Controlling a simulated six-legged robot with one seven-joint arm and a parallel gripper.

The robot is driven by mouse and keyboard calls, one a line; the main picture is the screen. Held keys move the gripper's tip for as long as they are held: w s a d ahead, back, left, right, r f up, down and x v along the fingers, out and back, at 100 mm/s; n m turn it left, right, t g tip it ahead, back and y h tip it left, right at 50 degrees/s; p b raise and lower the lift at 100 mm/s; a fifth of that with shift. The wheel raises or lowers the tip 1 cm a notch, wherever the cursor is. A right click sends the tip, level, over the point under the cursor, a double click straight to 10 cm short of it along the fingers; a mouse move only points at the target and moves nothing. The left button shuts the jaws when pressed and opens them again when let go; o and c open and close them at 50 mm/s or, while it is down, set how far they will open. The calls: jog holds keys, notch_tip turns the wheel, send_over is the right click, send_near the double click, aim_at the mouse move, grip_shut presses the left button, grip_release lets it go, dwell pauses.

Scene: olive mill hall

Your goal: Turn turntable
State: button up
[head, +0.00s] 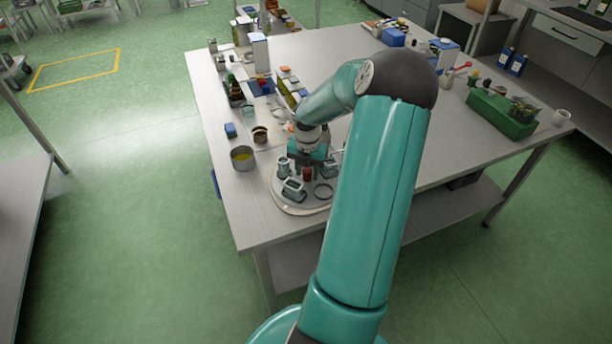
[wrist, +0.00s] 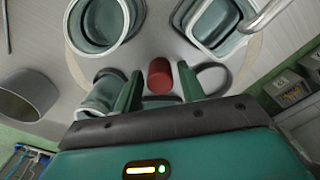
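The turntable (head: 291,208) is a pale round disc near the front left corner of the table; its surface also shows in the wrist view (wrist: 163,35). It carries several grey-green containers, a dark ring (head: 323,192) and a small red cylinder (head: 308,174). My gripper (wrist: 160,82) is over the turntable with its two green fingers apart. The red cylinder (wrist: 159,76) shows between the fingers, with gaps on both sides; I see no contact. A round cup (wrist: 100,25) and a square container (wrist: 217,25) show beyond the fingers. My arm hides the turntable's right side in the head view.
A metal pot (head: 242,160) stands just left of the turntable. Bottles, boxes and small jars crowd the table's left and back. A green crate (head: 500,115) stands at the right. The middle of the table (head: 320,60) is mostly clear.

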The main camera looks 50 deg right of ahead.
aim_at(307, 170)
jog(key=shift+r, duration=4)
